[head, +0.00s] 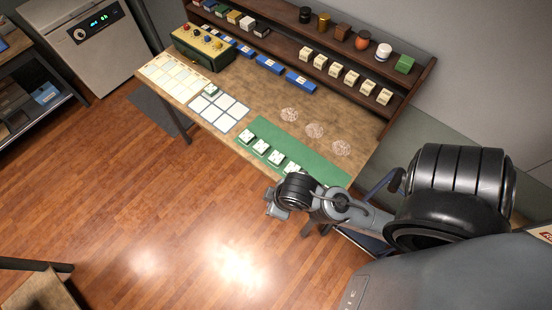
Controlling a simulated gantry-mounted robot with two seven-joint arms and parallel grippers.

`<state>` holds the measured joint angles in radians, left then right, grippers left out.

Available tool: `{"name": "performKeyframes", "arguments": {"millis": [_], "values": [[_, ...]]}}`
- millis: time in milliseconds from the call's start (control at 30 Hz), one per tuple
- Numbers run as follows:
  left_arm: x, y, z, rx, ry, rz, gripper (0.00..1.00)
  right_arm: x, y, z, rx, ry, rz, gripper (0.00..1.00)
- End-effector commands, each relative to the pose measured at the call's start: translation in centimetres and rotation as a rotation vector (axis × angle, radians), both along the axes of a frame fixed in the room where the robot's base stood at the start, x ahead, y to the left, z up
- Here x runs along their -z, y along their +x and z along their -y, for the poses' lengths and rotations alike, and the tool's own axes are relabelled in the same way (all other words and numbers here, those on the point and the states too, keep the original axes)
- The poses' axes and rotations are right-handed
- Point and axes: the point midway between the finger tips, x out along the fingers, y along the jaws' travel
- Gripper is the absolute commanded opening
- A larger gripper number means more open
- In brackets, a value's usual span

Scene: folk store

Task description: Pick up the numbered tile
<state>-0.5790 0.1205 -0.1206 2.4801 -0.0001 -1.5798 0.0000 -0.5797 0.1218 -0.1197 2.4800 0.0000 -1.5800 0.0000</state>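A row of several small white-topped green tiles lies on the green mat (318,160) at the table's front edge, among them the leftmost tile (245,137) and another tile (276,158). The marks on them are too small to read. One more tile (210,89) sits at the white grid of squares (232,109). My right arm comes in from the right, and its gripper (272,206) is in front of the table edge, apart from the visible tiles. The arm partly hides the mat's near right part. Whether its fingers are open is unclear. My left gripper is out of view.
A pale gridded board (174,76) and a yellow-green box with knobs (203,47) are at the table's left. Blue blocks (269,64) lie along the back below a shelf (300,42) with cream blocks and jars. Wooden floor in front is clear.

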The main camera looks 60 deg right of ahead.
Motion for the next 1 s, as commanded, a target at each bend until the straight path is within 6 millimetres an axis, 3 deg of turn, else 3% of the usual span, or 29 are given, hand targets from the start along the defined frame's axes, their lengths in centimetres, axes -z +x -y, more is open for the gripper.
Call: {"name": "performKeyframes", "arguments": {"millis": [67,633,1000], "values": [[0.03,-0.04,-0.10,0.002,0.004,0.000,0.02,0.01,-0.04,-0.08,0.001,0.002,-0.001,0.00],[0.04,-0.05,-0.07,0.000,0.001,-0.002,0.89,0.01,-0.05,-0.17,0.003,0.006,-0.001,0.00],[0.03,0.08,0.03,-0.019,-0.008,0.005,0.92,0.03,-0.06,0.07,-0.004,-0.004,-0.002,0.00]]}}
